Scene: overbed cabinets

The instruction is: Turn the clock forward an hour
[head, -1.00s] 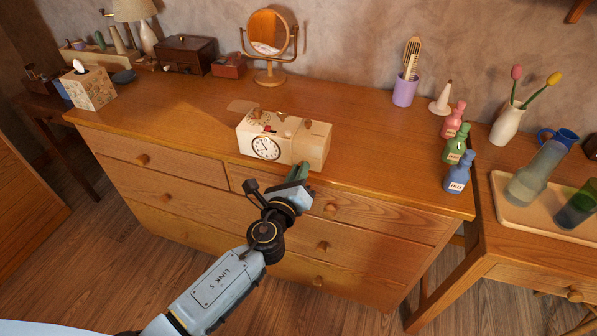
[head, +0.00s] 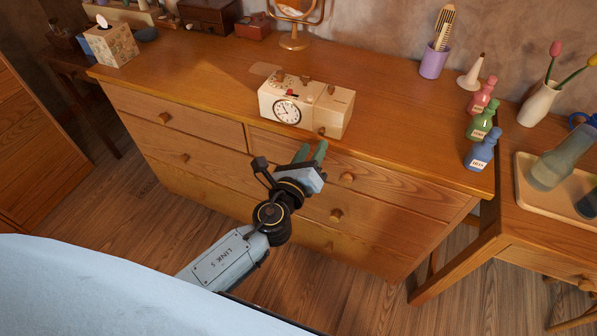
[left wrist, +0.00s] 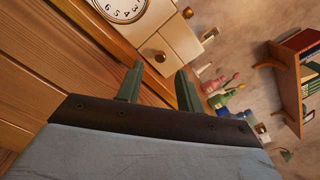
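The clock (head: 287,110) is a cream box with a round white, black-rimmed dial on its front. It stands near the dresser's front edge. Small knobs and fittings sit on its top. A brown knob (head: 321,131) is low on the front of its right-hand section. My left gripper (head: 312,148) is just in front of and below this knob, its green fingers apart and empty. In the left wrist view the knob (left wrist: 160,57) lies ahead, between the lines of the two fingers (left wrist: 158,78). The dial (left wrist: 122,6) is cut off at the top there. My right gripper is out of view.
The wooden dresser (head: 390,122) has free top around the clock. Red, green and blue bottles (head: 482,147) stand at its right end, with a purple cup (head: 433,63) behind. A mirror (head: 295,42) stands at the back, a tissue box (head: 111,46) at left. A tray (head: 530,190) is on the right table.

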